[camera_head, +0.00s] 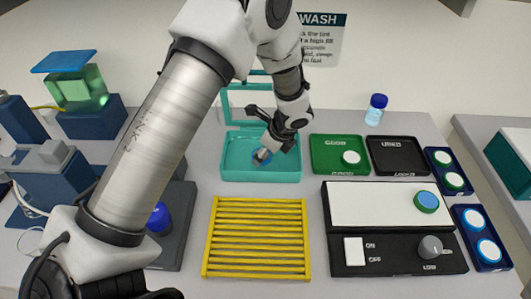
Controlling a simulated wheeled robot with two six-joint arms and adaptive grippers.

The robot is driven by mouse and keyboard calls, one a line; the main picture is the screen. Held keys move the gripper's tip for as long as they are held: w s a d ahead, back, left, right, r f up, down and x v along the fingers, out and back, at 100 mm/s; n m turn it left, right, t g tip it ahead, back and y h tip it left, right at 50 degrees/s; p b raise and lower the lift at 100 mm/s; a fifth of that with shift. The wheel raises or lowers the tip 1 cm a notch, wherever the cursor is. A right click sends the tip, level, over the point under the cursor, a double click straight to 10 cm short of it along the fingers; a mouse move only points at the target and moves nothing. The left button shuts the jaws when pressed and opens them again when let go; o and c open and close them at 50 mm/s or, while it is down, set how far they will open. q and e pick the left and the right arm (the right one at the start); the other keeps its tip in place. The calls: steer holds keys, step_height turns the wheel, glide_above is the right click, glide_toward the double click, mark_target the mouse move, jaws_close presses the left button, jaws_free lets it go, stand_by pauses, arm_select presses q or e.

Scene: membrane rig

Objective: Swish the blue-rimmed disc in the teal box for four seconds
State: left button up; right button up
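The teal box (262,176) is an open tray behind the yellow rack, with a teal frame standing at its back. My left gripper (264,151) reaches down into it from above. It looks shut on the blue-rimmed disc (261,157), which is tilted and low inside the box. The fingertips partly cover the disc, and I cannot tell whether it touches the floor of the box. My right gripper is not in view.
A yellow slatted rack (257,240) lies in front of the box. A green tray (325,153) with a white disc and an empty black tray (398,157) are to the right. A white plate with a control panel (400,252) is front right. A blue-capped bottle (375,112) stands behind.

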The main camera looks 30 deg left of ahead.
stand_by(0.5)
arm_select(q)
step_height(320, 180, up, 8)
steer(key=p, duration=0.8)
steer(key=shift+r, duration=0.25)
